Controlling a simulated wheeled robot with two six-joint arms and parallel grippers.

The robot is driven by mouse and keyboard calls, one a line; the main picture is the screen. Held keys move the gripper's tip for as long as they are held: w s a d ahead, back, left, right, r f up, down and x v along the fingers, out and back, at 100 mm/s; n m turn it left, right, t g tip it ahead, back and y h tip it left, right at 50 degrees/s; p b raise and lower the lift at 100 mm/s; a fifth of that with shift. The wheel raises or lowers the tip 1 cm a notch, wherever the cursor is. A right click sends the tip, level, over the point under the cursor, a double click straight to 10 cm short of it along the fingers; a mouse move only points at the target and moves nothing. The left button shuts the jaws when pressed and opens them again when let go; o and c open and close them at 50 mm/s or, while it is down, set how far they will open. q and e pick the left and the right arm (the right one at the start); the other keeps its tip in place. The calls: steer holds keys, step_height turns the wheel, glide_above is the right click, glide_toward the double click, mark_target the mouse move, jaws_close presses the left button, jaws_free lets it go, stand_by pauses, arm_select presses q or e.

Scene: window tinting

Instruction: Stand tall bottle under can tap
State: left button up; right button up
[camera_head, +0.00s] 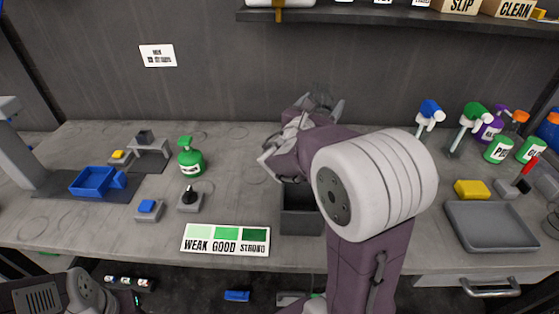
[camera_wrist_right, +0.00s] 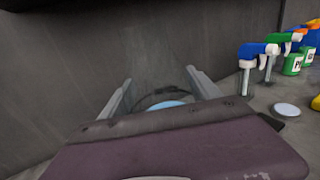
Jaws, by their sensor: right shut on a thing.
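My right gripper (camera_head: 323,104) is at the back middle of the bench, largely behind its own wrist. It also shows in the right wrist view (camera_wrist_right: 159,80), with its two fingers on either side of a faint, see-through upright shape, perhaps the tall bottle. A pale blue round patch (camera_wrist_right: 168,104) shows low between the fingers. The fingers are shut on this thing, whose outline and base are hard to make out. I cannot pick out a can tap; my right arm hides part of the bench. My left gripper is out of view.
A dark open bin (camera_head: 301,222) stands below my right wrist. A grey tray (camera_head: 490,226), yellow sponge (camera_head: 472,189) and spray bottles are at right.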

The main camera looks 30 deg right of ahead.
steer(key=w+a+f+b, duration=0.1)
steer(key=w+a+f, duration=0.5)
steer(key=w+f, duration=0.3)
steer(key=shift+a+f, duration=0.2)
steer(key=shift+f, duration=0.7)
steer(key=o, duration=1.5)
steer(key=shift+f, duration=0.1)
